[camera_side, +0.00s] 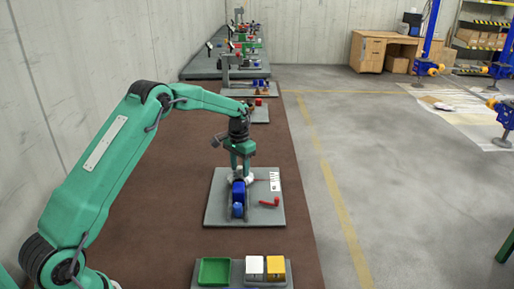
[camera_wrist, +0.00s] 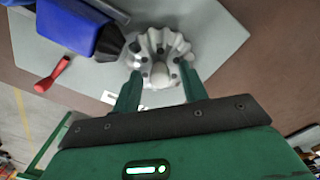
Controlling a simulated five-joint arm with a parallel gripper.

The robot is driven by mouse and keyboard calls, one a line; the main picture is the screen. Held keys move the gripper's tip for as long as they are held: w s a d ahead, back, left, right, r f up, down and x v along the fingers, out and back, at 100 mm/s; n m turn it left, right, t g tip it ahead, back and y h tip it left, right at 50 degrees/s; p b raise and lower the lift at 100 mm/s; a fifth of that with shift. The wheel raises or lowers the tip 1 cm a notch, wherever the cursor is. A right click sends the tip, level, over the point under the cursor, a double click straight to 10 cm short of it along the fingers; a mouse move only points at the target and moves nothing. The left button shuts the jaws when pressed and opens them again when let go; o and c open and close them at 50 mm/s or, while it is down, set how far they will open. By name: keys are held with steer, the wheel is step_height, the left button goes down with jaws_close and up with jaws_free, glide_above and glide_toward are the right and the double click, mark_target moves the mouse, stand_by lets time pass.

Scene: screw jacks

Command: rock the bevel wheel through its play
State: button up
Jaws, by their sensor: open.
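The bevel wheel (camera_wrist: 160,48) is a pale grey, scalloped wheel with dark bolt heads, lying on a grey plate (camera_wrist: 215,30) in the wrist view. My gripper (camera_wrist: 161,71) is open, with one green fingertip at each side of the wheel's near part. Whether the fingertips touch the wheel I cannot tell. A blue jack body (camera_wrist: 70,25) with a dark end stands beside the wheel. In the side view my gripper (camera_side: 240,172) points down over the plate (camera_side: 215,205), just behind the blue jack (camera_side: 238,198), and largely hides the wheel.
A red-handled part (camera_side: 269,202) lies on the plate to the right of the jack. A green tray (camera_side: 214,271), a white box (camera_side: 254,267) and a yellow box (camera_side: 276,267) stand in front. More plates with parts stand behind.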

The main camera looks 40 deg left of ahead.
jaws_close()
steer(key=shift+n, duration=0.7)
jaws_free()
steer(key=shift+r, duration=0.15)
